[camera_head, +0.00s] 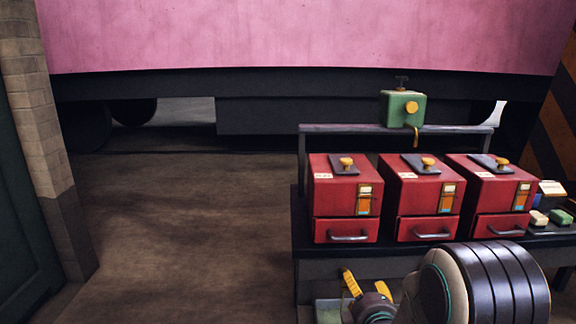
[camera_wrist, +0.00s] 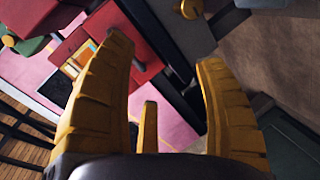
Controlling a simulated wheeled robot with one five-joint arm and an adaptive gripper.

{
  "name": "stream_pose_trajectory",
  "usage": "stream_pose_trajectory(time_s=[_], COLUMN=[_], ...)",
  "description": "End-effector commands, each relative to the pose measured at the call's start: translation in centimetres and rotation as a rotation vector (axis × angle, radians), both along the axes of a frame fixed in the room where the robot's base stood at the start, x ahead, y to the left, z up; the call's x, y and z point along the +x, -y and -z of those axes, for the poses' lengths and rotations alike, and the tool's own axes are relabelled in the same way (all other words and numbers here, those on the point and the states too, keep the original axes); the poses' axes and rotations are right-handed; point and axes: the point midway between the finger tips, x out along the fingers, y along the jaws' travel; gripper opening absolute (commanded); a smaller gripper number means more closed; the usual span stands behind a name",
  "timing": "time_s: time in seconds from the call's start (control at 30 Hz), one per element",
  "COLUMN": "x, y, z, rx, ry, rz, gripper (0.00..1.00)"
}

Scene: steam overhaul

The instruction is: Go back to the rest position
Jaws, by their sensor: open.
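My gripper (camera_head: 366,287) shows at the bottom of the head view, low in front of the dark bench (camera_head: 318,270) and below the red boxes. Its yellow fingers are spread apart. In the wrist view my gripper (camera_wrist: 170,60) is open, with nothing between the fingers. Three red boxes stand in a row on the bench: a left box (camera_head: 333,192), a middle box (camera_head: 408,190) and a right box (camera_head: 481,190). Each has a yellow knob on top and a drawer with a handle below. My arm hides part of the bench front.
Small blocks (camera_head: 560,217) lie at the bench's right end. A brick pillar (camera_head: 35,120) and dark green door (camera_head: 20,220) stand left. The floor (camera_head: 190,220) between is clear.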

Motion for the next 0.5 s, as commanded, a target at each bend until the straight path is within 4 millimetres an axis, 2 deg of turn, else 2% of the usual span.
stream_pose_trajectory(time_s=[0.03,0.27,0.5], x=[-0.5,-4.2,-9.6], y=[0.0,0.1,0.3], z=[-3.6,-10.7,-18.0], rx=[0.047,0.265,0.474], ry=[-0.033,-0.224,-0.416], rz=[0.016,0.117,0.266], gripper=[0.65,0.65,0.65])
